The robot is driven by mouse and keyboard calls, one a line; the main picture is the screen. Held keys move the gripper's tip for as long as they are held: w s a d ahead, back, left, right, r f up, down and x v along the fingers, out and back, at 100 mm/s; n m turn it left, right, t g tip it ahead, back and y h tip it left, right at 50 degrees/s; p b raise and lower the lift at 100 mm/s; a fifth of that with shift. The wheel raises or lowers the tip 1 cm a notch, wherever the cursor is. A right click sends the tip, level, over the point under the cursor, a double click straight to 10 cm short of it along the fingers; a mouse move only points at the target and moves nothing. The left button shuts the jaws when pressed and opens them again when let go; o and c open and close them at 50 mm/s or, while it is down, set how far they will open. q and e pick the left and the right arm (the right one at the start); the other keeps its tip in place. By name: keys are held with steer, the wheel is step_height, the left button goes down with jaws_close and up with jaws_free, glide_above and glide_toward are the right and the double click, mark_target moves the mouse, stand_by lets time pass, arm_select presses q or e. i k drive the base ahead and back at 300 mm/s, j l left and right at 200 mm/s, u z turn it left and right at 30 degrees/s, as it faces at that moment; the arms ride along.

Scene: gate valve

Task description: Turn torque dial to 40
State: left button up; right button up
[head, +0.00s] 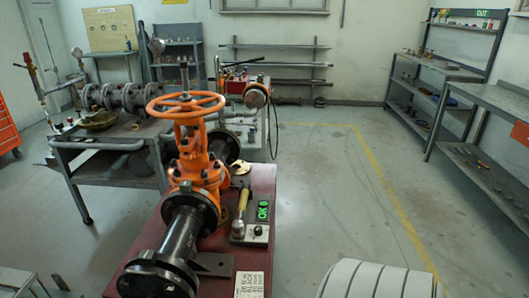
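A small grey box (250,234) sits on the dark red bench (262,185), just right of the orange gate valve (195,165). The box has a lit green display (263,211) whose characters are too small to read surely. Below the display is a small round knob (258,231), which may be the torque dial; its setting cannot be read. A tool with a yellow handle (245,200) stands or leans at the left of the box, its dark lower end (238,229) against it.
The orange handwheel (185,104) and dark pipe flange (160,272) rise left of the box. A printed card (249,284) lies at the bench front. A white ribbed cylinder (375,281) is at the lower right. Shelves (440,90) stand farther right.

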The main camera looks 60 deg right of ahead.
mark_target(258, 229)
steer(key=z, duration=1.75)
